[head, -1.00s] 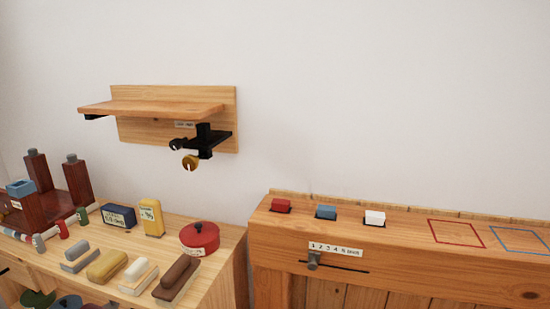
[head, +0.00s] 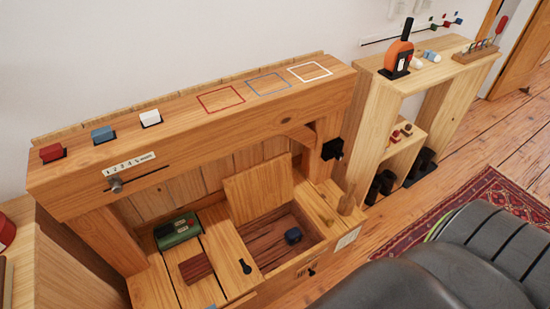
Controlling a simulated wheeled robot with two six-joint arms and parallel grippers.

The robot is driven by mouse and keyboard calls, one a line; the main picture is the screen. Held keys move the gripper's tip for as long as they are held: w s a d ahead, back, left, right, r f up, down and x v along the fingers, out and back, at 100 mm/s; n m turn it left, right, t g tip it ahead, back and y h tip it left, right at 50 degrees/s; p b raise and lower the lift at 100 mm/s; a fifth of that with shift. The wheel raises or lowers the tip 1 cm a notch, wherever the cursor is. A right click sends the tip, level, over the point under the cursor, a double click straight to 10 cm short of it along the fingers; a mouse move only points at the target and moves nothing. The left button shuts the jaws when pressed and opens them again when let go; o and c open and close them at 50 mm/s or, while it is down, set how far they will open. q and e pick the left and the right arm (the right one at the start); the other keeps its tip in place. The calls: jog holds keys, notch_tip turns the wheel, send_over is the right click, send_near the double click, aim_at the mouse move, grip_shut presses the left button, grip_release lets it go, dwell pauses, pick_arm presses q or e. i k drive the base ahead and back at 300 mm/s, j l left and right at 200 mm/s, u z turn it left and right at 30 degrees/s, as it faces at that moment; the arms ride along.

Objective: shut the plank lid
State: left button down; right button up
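The plank lid (head: 259,190) is a light wooden panel in the bench under the thick timber beam. It stands raised, tilted back from the rear edge of a square opening. The open compartment (head: 268,246) in front of it has a dark reddish-brown wooden floor. A small dark blue block (head: 293,236) lies inside on the right. Neither of my grippers is in view.
A green box (head: 178,231), a reddish-brown block (head: 195,268) and a black keyhole-shaped piece (head: 245,267) are on the bench left of the opening. A large dark grey rounded shape fills the lower right.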

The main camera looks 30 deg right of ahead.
aim_at(252, 192)
jog(key=z, duration=0.85)
